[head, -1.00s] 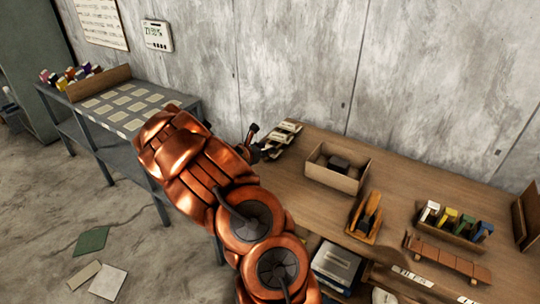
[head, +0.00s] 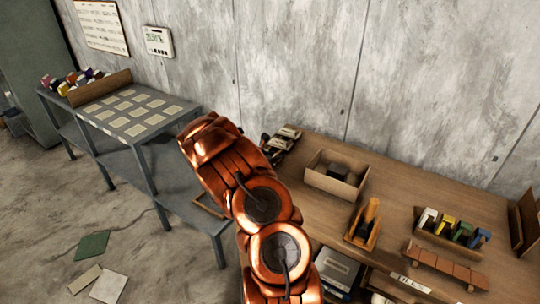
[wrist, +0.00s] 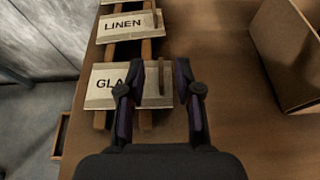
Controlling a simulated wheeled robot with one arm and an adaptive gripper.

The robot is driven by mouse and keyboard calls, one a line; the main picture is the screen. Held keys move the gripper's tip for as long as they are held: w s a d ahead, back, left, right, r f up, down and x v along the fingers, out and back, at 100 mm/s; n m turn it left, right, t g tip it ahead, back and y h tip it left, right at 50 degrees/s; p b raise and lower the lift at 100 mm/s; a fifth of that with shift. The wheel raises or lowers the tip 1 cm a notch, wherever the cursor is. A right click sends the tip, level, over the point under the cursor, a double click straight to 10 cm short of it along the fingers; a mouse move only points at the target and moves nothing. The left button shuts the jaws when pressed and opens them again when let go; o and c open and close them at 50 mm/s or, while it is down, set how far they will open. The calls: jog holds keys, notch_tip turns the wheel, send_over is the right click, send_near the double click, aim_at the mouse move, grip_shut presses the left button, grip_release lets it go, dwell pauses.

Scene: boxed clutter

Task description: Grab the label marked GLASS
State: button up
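The label marked GLASS (wrist: 103,86) is a pale plate on wooden rails in the wrist view. Only "GLA" is readable; my left finger covers the rest. An upright brown tab (wrist: 160,78) stands at its right end. My gripper (wrist: 161,70) is open, with one finger on each side of the tab and gaps visible between. I cannot tell how far the fingertips have come down beside it. The LINEN label (wrist: 124,24) lies just beyond on the same rails. In the head view the label rack (head: 287,132) is partly hidden by my arm.
An open cardboard box (wrist: 284,65) stands to the right, also seen in the head view (head: 347,188). The wooden tabletop (wrist: 215,50) between is clear. A wooden stand (head: 364,224) and colored blocks (head: 453,224) sit further right. A grey table (head: 165,115) stands left.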

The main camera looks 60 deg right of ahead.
jog(key=shift+d+f, duration=0.25)
jog(key=shift+d, duration=0.2)
grip_shut()
jog(key=shift+r, duration=0.1)
